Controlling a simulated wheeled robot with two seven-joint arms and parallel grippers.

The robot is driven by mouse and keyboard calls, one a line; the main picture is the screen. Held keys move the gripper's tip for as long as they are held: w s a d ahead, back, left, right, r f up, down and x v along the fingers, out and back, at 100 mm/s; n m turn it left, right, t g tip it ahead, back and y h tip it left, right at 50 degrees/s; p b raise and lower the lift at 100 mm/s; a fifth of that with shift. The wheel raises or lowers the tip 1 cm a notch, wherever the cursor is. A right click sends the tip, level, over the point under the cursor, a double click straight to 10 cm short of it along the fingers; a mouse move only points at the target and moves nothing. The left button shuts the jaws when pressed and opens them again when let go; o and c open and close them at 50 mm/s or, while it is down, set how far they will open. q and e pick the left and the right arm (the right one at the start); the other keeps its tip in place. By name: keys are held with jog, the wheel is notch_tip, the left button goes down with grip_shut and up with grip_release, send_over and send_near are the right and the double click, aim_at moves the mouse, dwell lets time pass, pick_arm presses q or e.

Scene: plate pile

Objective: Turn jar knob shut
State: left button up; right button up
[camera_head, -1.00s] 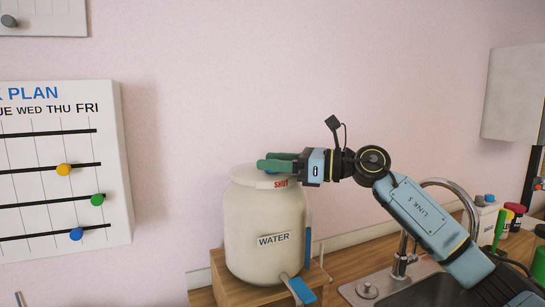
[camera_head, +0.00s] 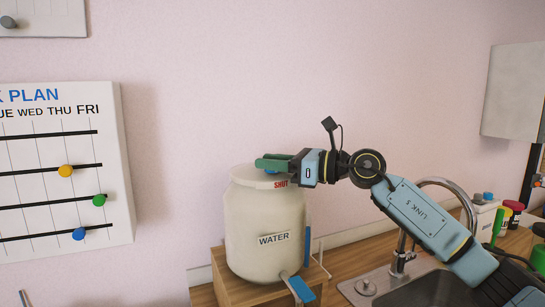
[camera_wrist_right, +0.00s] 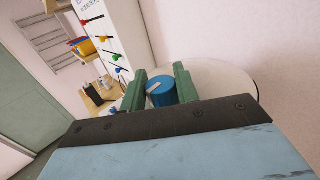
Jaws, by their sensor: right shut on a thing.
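The white jar (camera_head: 262,222) labelled WATER stands upright on a wooden stand, with the red word SHUT on its lid rim. The blue knob (camera_wrist_right: 162,92) sits on the white lid (camera_wrist_right: 222,76) and carries a pale pointer mark. My right gripper (camera_wrist_right: 158,90) has its green fingers on both sides of the knob, shut on it. In the head view the right gripper (camera_head: 272,163) reaches over the lid from the right, and its fingers mostly hide the knob. My left gripper is not in view.
A blue tap lever (camera_head: 302,289) sticks out at the jar's lower front. The wooden stand (camera_head: 238,290) is under the jar. A sink (camera_head: 430,290) with a curved faucet (camera_head: 440,183) lies to the right. A week plan board (camera_head: 60,170) hangs at left.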

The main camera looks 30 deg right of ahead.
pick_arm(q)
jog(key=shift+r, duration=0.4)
pick_arm(e)
jog(key=o, duration=0.9)
jog(key=shift+o, duration=0.2)
jog(key=shift+s+d, duration=0.1)
pick_arm(q)
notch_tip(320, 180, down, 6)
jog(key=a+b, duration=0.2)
jog(key=b, duration=0.4)
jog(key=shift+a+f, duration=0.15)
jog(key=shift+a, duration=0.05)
pick_arm(e)
jog(key=v, duration=1.3)
jog(key=shift+s, duration=0.25)
